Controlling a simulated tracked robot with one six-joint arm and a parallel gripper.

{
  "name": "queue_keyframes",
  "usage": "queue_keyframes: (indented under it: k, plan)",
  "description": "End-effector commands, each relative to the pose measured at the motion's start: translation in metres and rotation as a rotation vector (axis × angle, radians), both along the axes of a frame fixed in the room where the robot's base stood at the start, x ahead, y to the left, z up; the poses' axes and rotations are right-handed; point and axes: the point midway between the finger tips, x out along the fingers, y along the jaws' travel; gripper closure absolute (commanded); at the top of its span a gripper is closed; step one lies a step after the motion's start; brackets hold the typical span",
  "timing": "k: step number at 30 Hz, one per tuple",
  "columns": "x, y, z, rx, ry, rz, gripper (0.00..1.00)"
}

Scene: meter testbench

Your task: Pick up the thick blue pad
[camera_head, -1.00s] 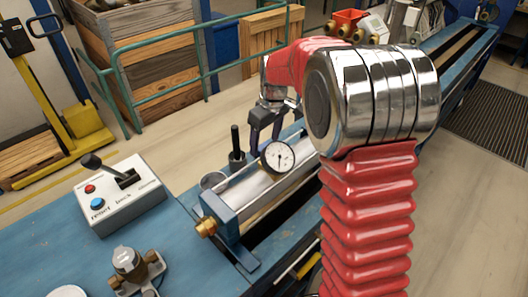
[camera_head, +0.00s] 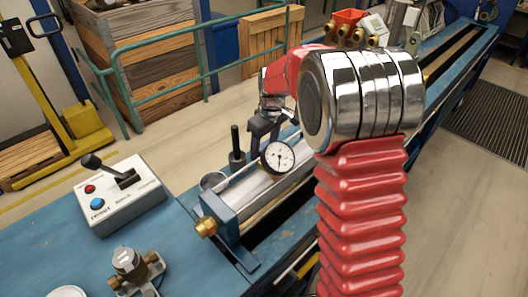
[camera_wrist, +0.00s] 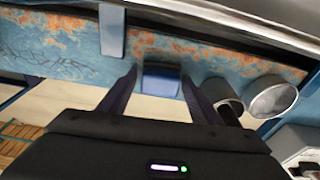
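In the wrist view a thick blue pad (camera_wrist: 161,79) lies at the edge of a worn blue and rust-orange surface, between the two dark fingertips of my gripper (camera_wrist: 159,85). The fingers stand on either side of it with what looks like a narrow gap, so the gripper looks open around it. A second blue pad (camera_wrist: 112,30), longer and narrower, lies farther up and left, apart from the fingers. In the head view my gripper (camera_head: 262,130) points down behind the dial gauge; its fingertips and the pads are hidden there.
A dial gauge (camera_head: 278,157) on a metal cylinder (camera_head: 248,190) stands close in front of my gripper. A dark upright handle (camera_head: 236,142) is just left of it. A control box (camera_head: 119,194) and a brass-fitted meter (camera_head: 131,266) sit on the blue bench (camera_head: 60,245).

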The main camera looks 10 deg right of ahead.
Motion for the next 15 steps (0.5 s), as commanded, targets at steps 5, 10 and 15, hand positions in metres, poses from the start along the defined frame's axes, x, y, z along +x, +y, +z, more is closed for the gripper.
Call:
queue_keyframes:
  k: [5,10,15]
  plan:
    - [0.0000,0.0000,0.0001,0.000,0.000,0.000,0.55]
    - [0.0000,0.0000,0.0001,0.000,0.000,0.000,0.67]
    - [0.0001,0.0000,0.0002,0.000,0.000,0.000,0.76]
